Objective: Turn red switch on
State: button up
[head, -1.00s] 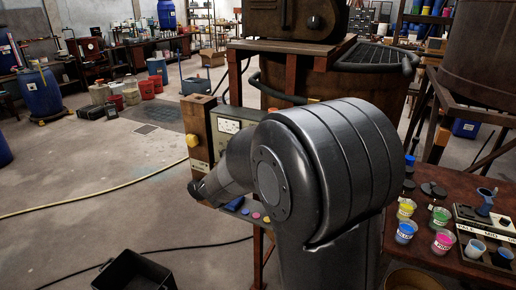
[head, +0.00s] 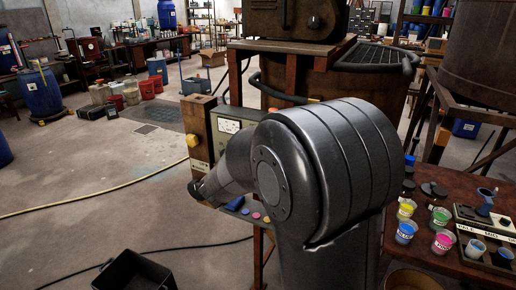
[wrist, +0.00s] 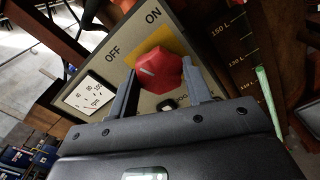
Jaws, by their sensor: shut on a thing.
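The red switch (wrist: 158,71) is a faceted rotary knob on a beige panel (wrist: 185,45) in the wrist view. The panel carries the printed words OFF, to the upper left of the knob, and ON, above it. A small pale mark shows on the knob's left side; I cannot tell for sure which word the knob points to. My gripper (wrist: 159,72) is shut on the knob, one finger on each side. In the head view my own arm hides the knob and the gripper, and only part of the control panel (head: 229,126) shows.
An rpm gauge (wrist: 90,97) is left of the knob. A dark vat with litre marks (wrist: 240,50) stands right of the panel. A yellow button (head: 192,140) sits on the post beside the panel. A table with paint cups (head: 405,232) is at right; a black bin (head: 135,272) is below.

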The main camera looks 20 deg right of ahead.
jog(key=m, duration=1.2)
jog(key=shift+m, duration=0.4)
dwell(0.3)
jog(key=o, duration=1)
jog(key=shift+r, duration=0.1)
jog(key=v, duration=1)
jog(key=shift+s+a, duration=0.25)
jog(key=shift+a, duration=0.05)
